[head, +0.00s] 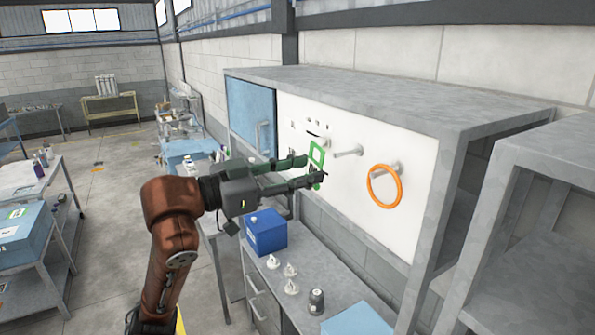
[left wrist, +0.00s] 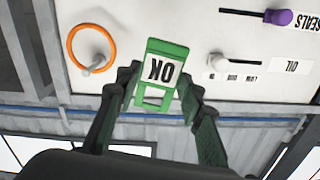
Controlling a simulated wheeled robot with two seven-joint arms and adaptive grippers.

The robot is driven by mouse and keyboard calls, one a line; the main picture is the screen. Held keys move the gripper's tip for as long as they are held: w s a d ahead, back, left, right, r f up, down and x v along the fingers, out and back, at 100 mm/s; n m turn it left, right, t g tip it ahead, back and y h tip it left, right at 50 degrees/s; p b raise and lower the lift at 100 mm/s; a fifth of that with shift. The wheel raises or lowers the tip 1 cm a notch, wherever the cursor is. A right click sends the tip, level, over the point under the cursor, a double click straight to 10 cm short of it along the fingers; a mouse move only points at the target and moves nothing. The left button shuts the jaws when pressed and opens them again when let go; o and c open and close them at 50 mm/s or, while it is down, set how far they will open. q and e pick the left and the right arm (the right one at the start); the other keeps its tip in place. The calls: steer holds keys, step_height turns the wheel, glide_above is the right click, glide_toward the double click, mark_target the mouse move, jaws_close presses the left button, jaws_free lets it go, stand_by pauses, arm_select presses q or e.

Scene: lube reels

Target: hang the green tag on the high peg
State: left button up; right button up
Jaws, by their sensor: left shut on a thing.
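The green tag (head: 317,153) is a flat frame with a white "OK" label, which reads upside down in the left wrist view (left wrist: 161,72). My left gripper (head: 310,172) is shut on the tag, one finger on each side, and holds it in front of the white panel (head: 350,205). Another peg (head: 393,168) carries an orange ring (head: 371,187). I cannot tell the pegs' exact heights. My right gripper is out of view.
A blue box (head: 265,231), several small white fittings (head: 290,270) and a dark canister (head: 316,301) stand on the bench below. A blue cabinet door (head: 250,115) is left of the panel. A purple-knobbed lever (left wrist: 279,17) and labels are on the panel.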

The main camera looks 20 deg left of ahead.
arm_select(q)
steer(key=f+x, duration=0.1)
steer(key=x, duration=0.6)
steer(key=shift+w+d, duration=0.2)
steer(key=shift+w, duration=0.1)
stand_by(0.5)
steer(key=shift+f, duration=0.25)
stand_by(0.4)
steer(key=o, duration=1)
steer(key=shift+c, duration=0.2)
